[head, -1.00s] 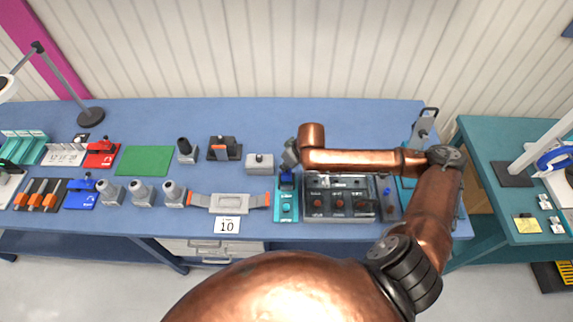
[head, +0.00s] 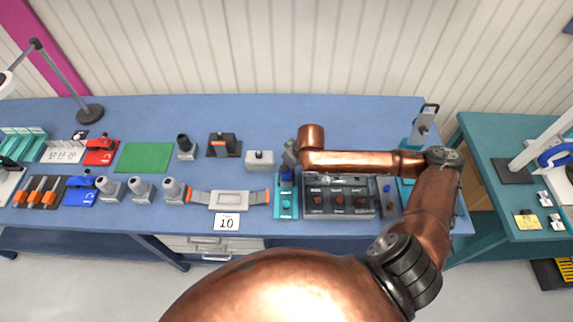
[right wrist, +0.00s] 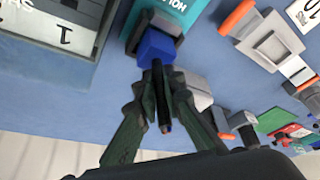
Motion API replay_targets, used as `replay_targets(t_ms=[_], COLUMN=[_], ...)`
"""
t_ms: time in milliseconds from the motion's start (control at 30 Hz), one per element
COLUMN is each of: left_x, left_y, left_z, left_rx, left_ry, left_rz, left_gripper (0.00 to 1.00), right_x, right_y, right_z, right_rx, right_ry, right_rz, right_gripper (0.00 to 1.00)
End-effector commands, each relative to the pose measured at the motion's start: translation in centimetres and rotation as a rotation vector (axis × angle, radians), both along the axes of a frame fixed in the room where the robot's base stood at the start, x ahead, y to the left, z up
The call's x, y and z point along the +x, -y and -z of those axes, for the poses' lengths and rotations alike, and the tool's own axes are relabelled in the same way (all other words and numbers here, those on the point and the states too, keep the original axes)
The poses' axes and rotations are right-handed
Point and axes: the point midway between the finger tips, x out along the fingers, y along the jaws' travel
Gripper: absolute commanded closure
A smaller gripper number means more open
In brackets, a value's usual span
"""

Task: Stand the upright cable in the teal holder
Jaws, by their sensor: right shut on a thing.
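The teal holder (head: 287,208) stands near the front of the blue table, left of a grey control box; its teal face also shows at the top of the right wrist view (right wrist: 178,12). My right gripper (head: 288,165) is over the back end of this holder. In the right wrist view my right gripper (right wrist: 160,92) is shut on the dark, thin cable (right wrist: 157,76). A blue block (right wrist: 157,47) is at the cable's far end, at the holder's dark slot. I cannot tell whether it is seated. My left gripper is not in view.
The grey control box (head: 338,200) stands close to the right of the holder. A grey block (head: 260,160) and a grey strap piece (head: 229,200) lie to the left. A blue holder (head: 80,192) and a red holder (head: 101,152) are farther left.

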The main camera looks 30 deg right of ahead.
Motion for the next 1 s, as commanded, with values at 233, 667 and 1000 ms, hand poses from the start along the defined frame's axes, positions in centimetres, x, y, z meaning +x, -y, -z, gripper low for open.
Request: replay_targets(t_ms=[233, 667, 1000], left_x=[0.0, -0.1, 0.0], left_y=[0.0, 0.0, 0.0], left_z=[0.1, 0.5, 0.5], left_rx=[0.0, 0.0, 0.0], left_ry=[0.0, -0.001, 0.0], left_rz=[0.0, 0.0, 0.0], left_gripper=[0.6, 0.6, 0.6], right_x=[0.0, 0.0, 0.1], right_y=[0.0, -0.1, 0.0], right_z=[0.2, 2.0, 2.2], right_rx=[0.0, 0.001, 0.0], right_ry=[0.001, 0.001, 0.002], right_rz=[0.0, 0.0, -0.001], right_gripper=[1.0, 1.0, 1.0])
